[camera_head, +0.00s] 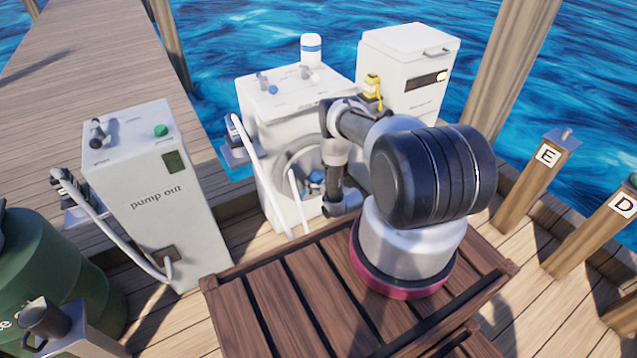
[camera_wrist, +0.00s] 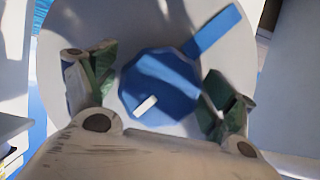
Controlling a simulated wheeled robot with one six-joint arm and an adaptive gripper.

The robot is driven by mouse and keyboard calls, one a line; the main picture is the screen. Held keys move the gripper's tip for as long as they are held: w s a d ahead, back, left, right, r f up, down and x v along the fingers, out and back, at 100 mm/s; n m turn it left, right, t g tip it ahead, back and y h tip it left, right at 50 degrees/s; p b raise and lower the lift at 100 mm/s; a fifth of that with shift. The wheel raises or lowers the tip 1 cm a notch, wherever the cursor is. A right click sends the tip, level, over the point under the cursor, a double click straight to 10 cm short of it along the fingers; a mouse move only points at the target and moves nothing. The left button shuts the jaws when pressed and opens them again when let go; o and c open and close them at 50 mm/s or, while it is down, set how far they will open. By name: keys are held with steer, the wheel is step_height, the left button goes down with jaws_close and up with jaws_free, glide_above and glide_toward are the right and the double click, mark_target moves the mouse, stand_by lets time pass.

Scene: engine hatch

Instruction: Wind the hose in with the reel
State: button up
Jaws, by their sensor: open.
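The reel (camera_head: 287,152) is a grey ring on the front of the middle white cabinet, partly hidden by my arm. A white hose (camera_head: 255,165) runs from a holder at the cabinet's left side down to the deck, and another white length hangs below the reel. In the wrist view a blue faceted knob (camera_wrist: 160,85) with a blue bar and a small white mark sits before a pale round disc (camera_wrist: 60,30). The blue part also shows small in the head view (camera_head: 316,177). My gripper (camera_wrist: 158,92) is open, its green-padded fingers on either side of the knob. Contact cannot be told.
A "pump out" cabinet (camera_head: 145,200) with its own hose stands left, beside a green barrel (camera_head: 45,270). A white chest (camera_head: 410,65) stands behind my arm. A slatted wooden surface (camera_head: 270,310) lies in front. Posts E (camera_head: 545,170) and D (camera_head: 610,215) stand right.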

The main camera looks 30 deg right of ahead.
steer(key=shift+w, duration=0.2)
steer(key=c, duration=1)
steer(key=shift+f, duration=0.1)
steer(key=n+h, duration=0.2)
steer(key=shift+n, duration=0.3)
steer(key=shift+n+h, duration=0.9)
steer(key=shift+n, duration=0.3)
steer(key=n+t+h, duration=0.1)
steer(key=n, duration=0.1)
steer(key=n+t+h, duration=0.1)
steer(key=n, duration=0.2)
steer(key=shift+d, duration=0.15)
